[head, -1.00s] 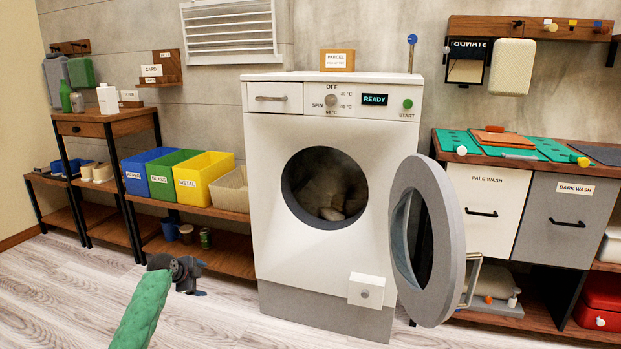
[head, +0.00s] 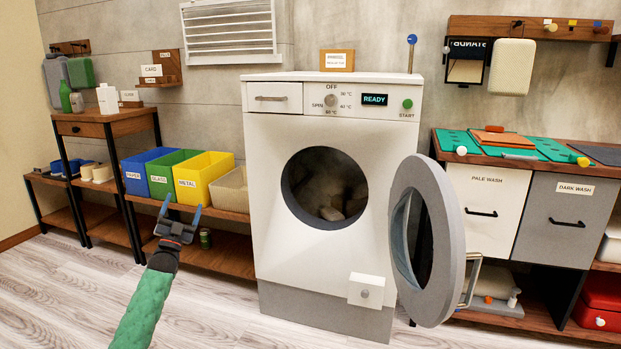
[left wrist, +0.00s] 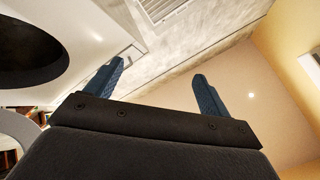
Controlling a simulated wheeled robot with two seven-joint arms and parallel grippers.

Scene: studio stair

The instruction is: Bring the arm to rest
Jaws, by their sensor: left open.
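My left gripper (head: 182,212) is in the lower left of the head view, on a green-sleeved arm. Its two blue fingers point up and stand apart, with nothing between them. In the picture it overlaps the low shelf in front of the yellow bin. In the left wrist view the spread fingers (left wrist: 158,88) are empty, with the wall and ceiling beyond. My right gripper is not in view.
The washing machine (head: 270,230) stands in the centre with its round door (head: 457,240) swung open to the right and laundry (head: 335,195) inside. Blue, green and yellow bins (head: 200,195) line the left shelf. The floor (head: 60,290) at front left is clear.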

